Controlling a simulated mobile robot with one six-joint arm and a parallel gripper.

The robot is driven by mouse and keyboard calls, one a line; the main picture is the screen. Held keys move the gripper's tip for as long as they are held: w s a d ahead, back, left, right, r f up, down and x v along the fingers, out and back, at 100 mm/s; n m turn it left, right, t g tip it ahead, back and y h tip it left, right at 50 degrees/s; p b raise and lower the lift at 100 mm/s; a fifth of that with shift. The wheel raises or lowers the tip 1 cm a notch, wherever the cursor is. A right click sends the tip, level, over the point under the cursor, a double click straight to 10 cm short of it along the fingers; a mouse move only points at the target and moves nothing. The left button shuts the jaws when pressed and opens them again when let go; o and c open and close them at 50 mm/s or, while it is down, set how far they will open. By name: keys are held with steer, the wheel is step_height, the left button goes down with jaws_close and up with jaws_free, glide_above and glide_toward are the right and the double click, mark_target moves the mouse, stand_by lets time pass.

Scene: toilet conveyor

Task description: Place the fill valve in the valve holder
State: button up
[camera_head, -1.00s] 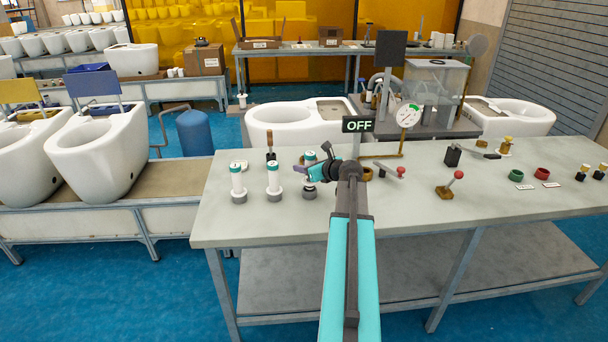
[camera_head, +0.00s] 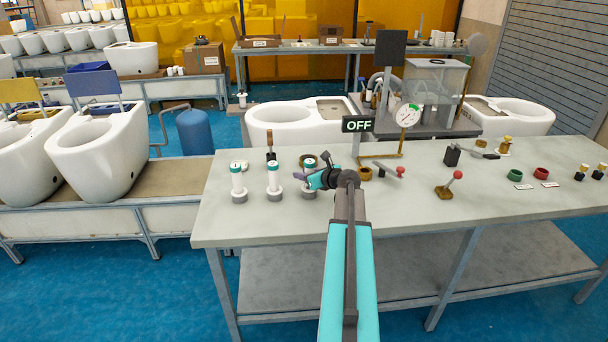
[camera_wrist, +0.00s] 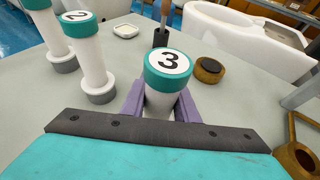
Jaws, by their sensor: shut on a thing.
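My gripper (camera_head: 308,180) is low over the left part of the grey table, at the right end of a row of fill valves. In the wrist view its purple fingers (camera_wrist: 160,106) are shut on the fill valve marked 3 (camera_wrist: 168,68), a white cylinder with a teal cap, below the cap. The valve looks upright. I cannot tell for sure which part is the valve holder.
Two similar valves stand to the left, number 2 (camera_wrist: 90,60) and another (camera_head: 237,182), on grey bases. A brown ring (camera_wrist: 209,70) and a dark upright handle (camera_wrist: 161,35) are behind.

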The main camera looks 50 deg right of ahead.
steer(key=o, duration=1.1)
steer(key=shift+f, duration=0.1)
steer(key=b+v, duration=0.2)
steer(key=v, duration=1)
steer(key=shift+d, duration=0.1)
steer(key=shift+r, duration=0.25)
